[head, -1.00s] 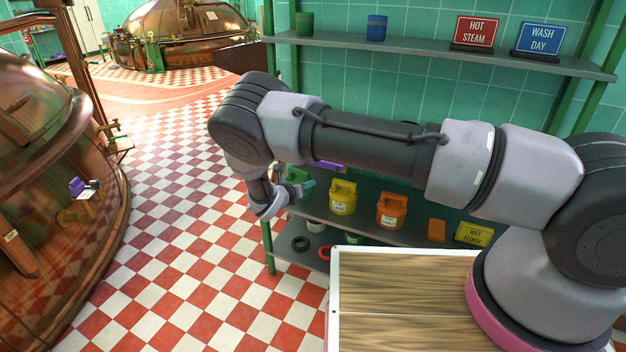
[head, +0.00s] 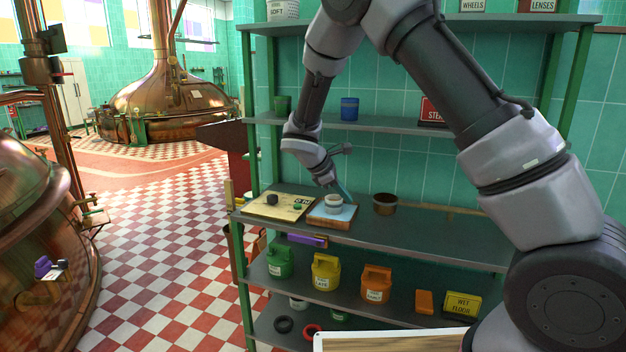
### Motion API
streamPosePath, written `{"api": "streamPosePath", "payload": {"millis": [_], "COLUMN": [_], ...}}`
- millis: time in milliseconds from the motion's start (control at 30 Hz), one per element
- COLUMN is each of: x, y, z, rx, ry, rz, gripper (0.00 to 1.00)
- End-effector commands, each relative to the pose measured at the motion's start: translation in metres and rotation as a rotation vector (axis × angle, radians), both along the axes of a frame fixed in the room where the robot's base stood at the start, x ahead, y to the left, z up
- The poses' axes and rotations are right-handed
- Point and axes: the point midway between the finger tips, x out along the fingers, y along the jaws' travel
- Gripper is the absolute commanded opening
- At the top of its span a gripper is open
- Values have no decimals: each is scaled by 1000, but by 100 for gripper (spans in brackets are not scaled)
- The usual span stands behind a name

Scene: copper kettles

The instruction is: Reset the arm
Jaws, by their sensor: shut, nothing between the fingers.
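My gripper (head: 346,192) is at the end of my arm, in front of the shelf rack and small in the head view. It points down and to the right, above the blue board (head: 345,216) on the middle shelf. Its fingers are shut with nothing held. A grey-white round piece (head: 333,203) sits on the blue board, close to the fingers; I cannot tell whether they touch. My arm arches over the rack from the lower right and hides part of the upper shelves.
The middle shelf (head: 440,240) also holds a pale board (head: 278,207) with small dark and green pieces, and a brown pot (head: 384,204). Below stand a green jug (head: 279,262), yellow jug (head: 325,272) and orange jug (head: 375,284). Copper kettles (head: 170,98) stand left; checkered floor (head: 150,240) is clear.

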Motion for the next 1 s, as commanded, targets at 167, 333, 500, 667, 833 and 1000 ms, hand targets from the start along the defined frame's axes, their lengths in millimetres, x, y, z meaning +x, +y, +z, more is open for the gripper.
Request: {"api": "streamPosePath", "payload": {"millis": [167,333,500,667,833,1000], "x": [-27,-62,-106,-152,-203,-246], "y": [-48,-87,-117,-139,-153,-158], "z": [68,124,174,213,245,263], "rx": [252,476,689,883,1084,1255], "ry": [-83,-164,-251,-337,-431,-514], "rz": [-303,-579,-838,-1066,-1284,-1461], "gripper": [0,0,0,0,0,0]}}
